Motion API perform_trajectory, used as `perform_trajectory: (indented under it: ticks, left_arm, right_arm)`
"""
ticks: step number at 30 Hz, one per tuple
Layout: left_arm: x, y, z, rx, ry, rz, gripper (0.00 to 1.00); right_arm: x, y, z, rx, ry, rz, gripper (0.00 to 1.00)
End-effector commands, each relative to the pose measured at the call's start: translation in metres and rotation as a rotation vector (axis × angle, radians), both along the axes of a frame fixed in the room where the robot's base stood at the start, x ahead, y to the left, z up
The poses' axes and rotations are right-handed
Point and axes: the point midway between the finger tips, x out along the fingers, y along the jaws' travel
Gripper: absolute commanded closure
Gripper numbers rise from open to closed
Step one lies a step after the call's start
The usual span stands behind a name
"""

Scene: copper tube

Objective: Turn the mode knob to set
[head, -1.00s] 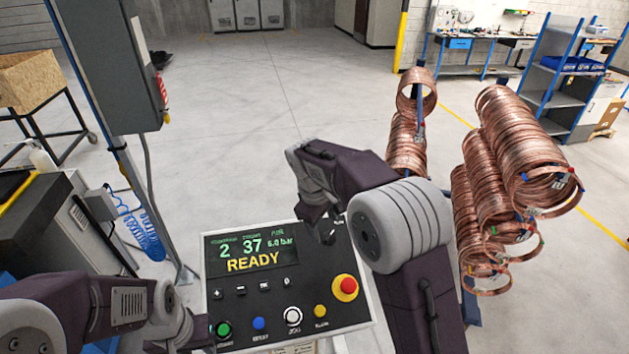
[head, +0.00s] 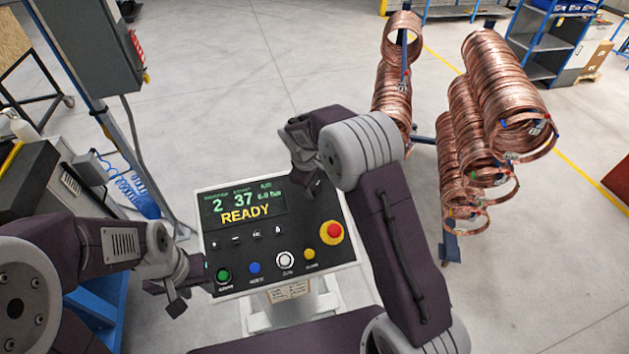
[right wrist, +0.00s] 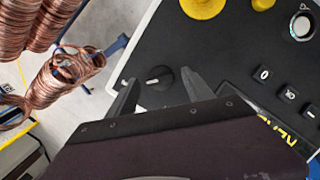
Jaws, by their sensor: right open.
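The mode knob (right wrist: 159,77) is a small black dial with a white pointer line on the dark control panel (right wrist: 230,50). My right gripper (right wrist: 157,84) is open, with a finger on either side of the knob in the right wrist view; I cannot tell whether they touch it. In the head view my right gripper (head: 310,182) is over the upper right of the panel (head: 300,232) and hides the knob. The panel screen (head: 243,207) reads READY. My left gripper (head: 172,289) is beside the panel's lower left corner; its jaw opening is unclear.
A red emergency button (head: 334,231) on a yellow base sits right of the keys. Green (head: 223,275), blue, white and yellow buttons line the lower edge. Copper coils (head: 505,80) hang on a rack at right. A grey cabinet (head: 85,45) stands at left.

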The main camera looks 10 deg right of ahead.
Motion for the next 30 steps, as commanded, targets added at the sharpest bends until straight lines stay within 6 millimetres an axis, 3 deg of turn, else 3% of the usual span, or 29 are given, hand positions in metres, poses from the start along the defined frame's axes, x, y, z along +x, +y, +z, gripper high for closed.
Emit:
perform_trajectory:
  ticks: [3, 9, 20, 30]
  left_arm:
    - [0.000, 0.000, 0.000, 0.000, 0.000, 0.000, 0.64]
    - [0.000, 0.000, -0.001, 0.000, 0.000, 0.000, 0.64]
    - [0.000, 0.000, -0.002, 0.000, 0.000, 0.000, 0.64]
    - [0.000, 0.000, -0.014, 0.000, 0.000, 0.000, 0.64]
  right_arm:
    - [0.000, 0.000, 0.000, 0.000, 0.000, 0.000, 0.43]
    - [0.000, 0.000, 0.000, 0.001, 0.001, 0.000, 0.98]
    - [0.000, 0.001, -0.001, -0.004, 0.000, 0.014, 1.00]
    - [-0.003, 0.002, -0.004, -0.082, 0.000, 0.186, 1.00]
